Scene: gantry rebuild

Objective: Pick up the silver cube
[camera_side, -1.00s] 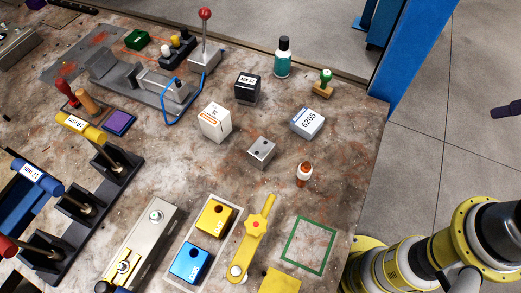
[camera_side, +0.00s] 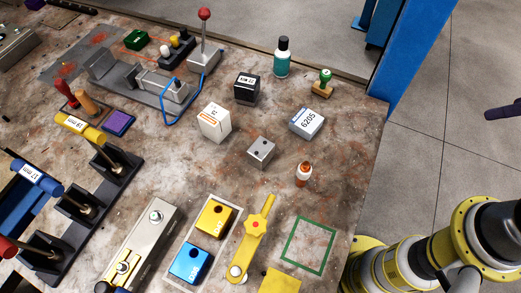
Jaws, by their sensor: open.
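The silver cube (camera_side: 261,152) sits on the worn workbench (camera_side: 345,170), right of the picture's middle. Two dark round holes show on its top face. Nothing touches it. A dark purple tip (camera_side: 503,112) pokes in at the right edge, over the floor; it appears to be the end of my gripper. It is well to the right of the cube, and the rest of the gripper is outside the picture.
A white-and-orange box (camera_side: 214,123), a black box (camera_side: 247,88), a box marked 6205 (camera_side: 307,122) and a small orange-brown bottle (camera_side: 303,174) surround the cube. A yellow lever (camera_side: 252,235) and green square outline (camera_side: 308,245) lie nearer. Bare bench separates them.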

